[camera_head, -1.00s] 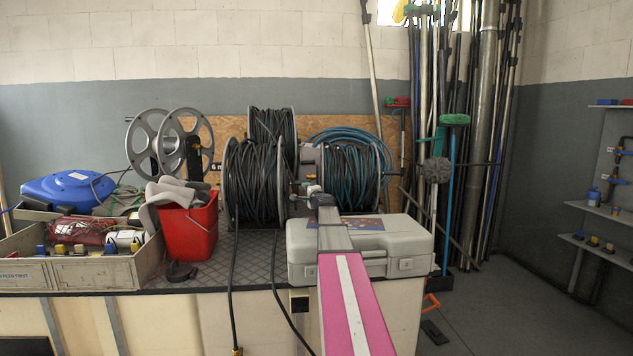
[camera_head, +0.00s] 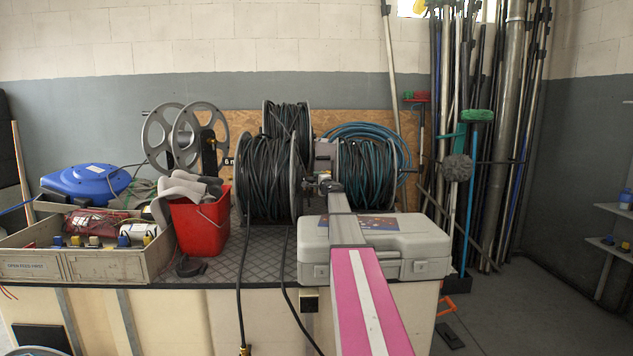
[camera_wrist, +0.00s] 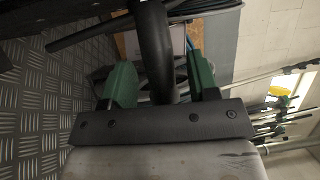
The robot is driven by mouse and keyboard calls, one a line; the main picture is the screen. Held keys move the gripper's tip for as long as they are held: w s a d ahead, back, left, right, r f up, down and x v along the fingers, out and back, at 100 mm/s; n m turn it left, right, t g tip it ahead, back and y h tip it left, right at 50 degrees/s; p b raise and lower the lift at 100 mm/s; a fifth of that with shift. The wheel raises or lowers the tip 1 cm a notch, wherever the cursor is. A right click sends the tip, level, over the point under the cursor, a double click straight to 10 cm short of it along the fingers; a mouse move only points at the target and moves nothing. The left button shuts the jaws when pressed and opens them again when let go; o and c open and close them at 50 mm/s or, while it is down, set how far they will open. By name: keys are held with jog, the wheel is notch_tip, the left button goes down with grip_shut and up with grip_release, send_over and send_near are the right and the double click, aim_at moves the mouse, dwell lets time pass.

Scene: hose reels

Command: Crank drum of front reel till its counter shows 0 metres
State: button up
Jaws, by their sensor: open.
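The front reel (camera_head: 268,178), wound with black hose, stands on the bench left of my arm, its pale flange facing right. A second black-hose reel (camera_head: 287,117) stands behind it, and a reel with dark teal hose (camera_head: 367,175) stands to the right. My gripper (camera_head: 326,186) is at the right side of the front reel, small and partly hidden by my arm. In the wrist view, its green fingers (camera_wrist: 160,64) are apart, with a dark rounded bar (camera_wrist: 153,40) between them; I cannot tell if they touch it. I cannot make out a counter reading.
A grey case (camera_head: 400,262) lies under my forearm. A red bucket (camera_head: 200,228) and a parts tray (camera_head: 110,265) stand left on the bench (camera_head: 225,270). An empty grey reel (camera_head: 160,138) stands behind. Poles (camera_head: 510,130) lean at the right.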

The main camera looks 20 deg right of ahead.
jog(key=shift+w, duration=0.75)
jog(key=shift+a, duration=0.1)
grip_shut()
jog(key=shift+r, duration=0.1)
jog(key=shift+w+r, duration=0.1)
jog(key=shift+r, duration=0.2)
jog(key=shift+w+r, duration=0.2)
jog(key=shift+r, duration=0.55)
jog(key=shift+w+r, duration=0.1)
jog(key=shift+r, duration=0.1)
jog(key=shift+w+d+r+m+g, duration=0.3)
jog(key=shift+r+g, duration=0.15)
jog(key=shift+g, duration=0.15)
